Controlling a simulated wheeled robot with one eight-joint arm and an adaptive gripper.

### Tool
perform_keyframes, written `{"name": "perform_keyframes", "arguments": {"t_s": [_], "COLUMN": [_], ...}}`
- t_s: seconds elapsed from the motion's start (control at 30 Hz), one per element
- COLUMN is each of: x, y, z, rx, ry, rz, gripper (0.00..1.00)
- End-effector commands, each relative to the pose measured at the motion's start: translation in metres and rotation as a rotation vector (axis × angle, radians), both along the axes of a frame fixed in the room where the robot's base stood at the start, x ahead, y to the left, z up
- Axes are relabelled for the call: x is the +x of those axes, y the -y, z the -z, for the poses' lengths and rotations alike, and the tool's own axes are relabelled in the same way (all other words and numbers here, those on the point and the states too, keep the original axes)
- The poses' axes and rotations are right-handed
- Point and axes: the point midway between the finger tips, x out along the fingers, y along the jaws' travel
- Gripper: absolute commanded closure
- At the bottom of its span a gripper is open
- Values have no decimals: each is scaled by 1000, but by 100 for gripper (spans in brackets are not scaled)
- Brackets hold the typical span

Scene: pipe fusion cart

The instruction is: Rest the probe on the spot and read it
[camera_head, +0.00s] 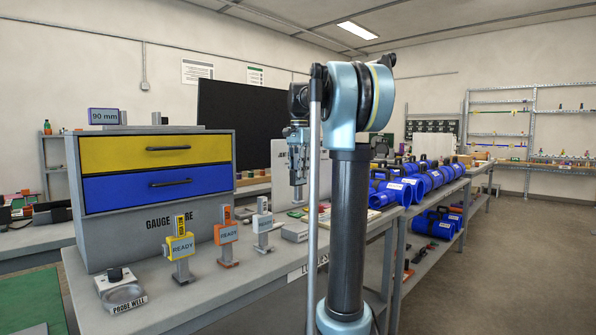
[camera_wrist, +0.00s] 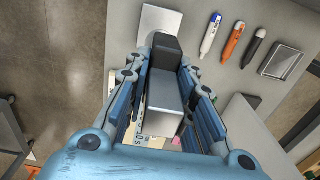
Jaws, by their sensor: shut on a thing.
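My gripper (camera_head: 298,185) hangs fingers down over the far part of the grey bench, left of my arm column. In the wrist view, my gripper (camera_wrist: 164,84) is shut on a grey block-shaped body with a dark end, which I take to be the probe (camera_wrist: 163,105). The probe is between the two blue fingers, which hide its sides. Whether its tip touches anything cannot be told. A pale square plate (camera_wrist: 158,24) lies beyond its dark end. I cannot pick out the spot for certain, and no reading is legible.
Yellow (camera_head: 180,247) and orange (camera_head: 226,234) gauges marked READY and a grey gauge (camera_head: 262,222) stand on the bench. The PROBE WELL (camera_head: 124,297) is at front left, beside a drawer cabinet (camera_head: 104,228). Pens (camera_wrist: 231,42) and a small tray (camera_wrist: 281,62) lie nearby.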

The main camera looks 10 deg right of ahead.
Motion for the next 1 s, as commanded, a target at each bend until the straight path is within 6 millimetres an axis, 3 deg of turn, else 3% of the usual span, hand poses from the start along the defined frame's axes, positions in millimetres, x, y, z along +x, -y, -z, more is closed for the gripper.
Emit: {"name": "perform_keyframes", "arguments": {"t_s": [1.0], "x": [0], "y": [1], "z": [76], "rx": [0], "ry": [0], "rz": [2], "gripper": [98]}}
